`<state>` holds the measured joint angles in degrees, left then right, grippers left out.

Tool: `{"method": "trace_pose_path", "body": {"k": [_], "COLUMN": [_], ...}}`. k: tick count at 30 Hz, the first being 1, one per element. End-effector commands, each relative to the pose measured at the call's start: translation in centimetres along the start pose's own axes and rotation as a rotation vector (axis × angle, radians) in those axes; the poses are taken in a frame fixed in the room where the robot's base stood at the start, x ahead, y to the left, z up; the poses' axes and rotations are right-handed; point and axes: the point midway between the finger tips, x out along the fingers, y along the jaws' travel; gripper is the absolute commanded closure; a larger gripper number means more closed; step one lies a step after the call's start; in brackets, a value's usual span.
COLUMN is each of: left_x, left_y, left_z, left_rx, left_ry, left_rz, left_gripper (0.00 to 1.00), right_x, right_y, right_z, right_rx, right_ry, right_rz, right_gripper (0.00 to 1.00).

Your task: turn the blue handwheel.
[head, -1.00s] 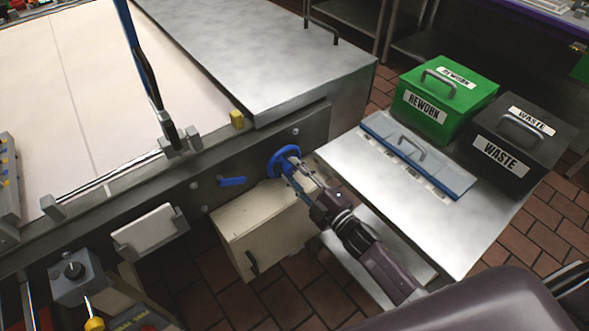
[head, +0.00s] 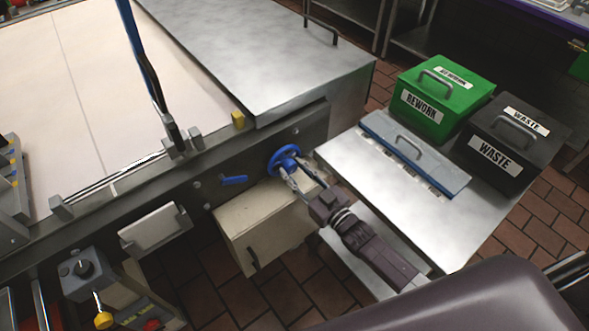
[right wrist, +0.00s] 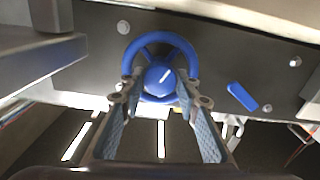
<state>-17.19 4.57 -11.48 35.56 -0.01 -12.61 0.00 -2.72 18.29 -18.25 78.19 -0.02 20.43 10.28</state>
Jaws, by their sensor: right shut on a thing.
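The blue handwheel (head: 283,160) is mounted on the grey side panel of the long machine, near the middle of the head view. In the right wrist view the handwheel (right wrist: 158,78) faces me, with its round rim, spokes and hub clear. My right gripper (head: 293,167) reaches it from the lower right. In the right wrist view my right gripper (right wrist: 159,87) has one finger on each side of the hub, over the lower part of the wheel, and is shut on it. The finger contact itself is partly hidden. My left gripper is not in view.
A blue lever (head: 233,180) sits on the panel left of the wheel. A cream cabinet (head: 262,225) stands below.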

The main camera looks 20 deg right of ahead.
Motion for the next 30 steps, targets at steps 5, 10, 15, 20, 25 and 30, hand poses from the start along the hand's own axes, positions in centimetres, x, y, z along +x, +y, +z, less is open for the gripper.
{"method": "trace_pose_path", "body": {"k": [5,10,15,20,25,30], "left_x": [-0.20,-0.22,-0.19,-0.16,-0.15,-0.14], "left_y": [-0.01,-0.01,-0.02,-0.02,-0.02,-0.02], "left_z": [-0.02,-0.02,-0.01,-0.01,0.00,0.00], "left_rx": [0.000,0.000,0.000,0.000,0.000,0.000], "left_ry": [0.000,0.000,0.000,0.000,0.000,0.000], "left_rz": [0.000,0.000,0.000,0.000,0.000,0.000], "left_gripper": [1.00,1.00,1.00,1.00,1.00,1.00], "right_x": [-0.06,-0.05,-0.04,-0.06,-0.07,-0.07], "right_y": [-0.01,0.00,0.00,-0.01,0.01,0.01], "right_z": [0.15,0.19,0.19,0.21,0.21,0.21], "right_rx": [0.163,0.305,0.421,0.497,0.545,0.565], "right_ry": [-0.004,-0.004,-0.004,-0.004,-0.004,-0.004], "right_rz": [-0.001,0.000,0.000,0.000,0.001,0.001], "right_gripper": [0.95,0.95,0.95,0.95,0.95,0.95]}}
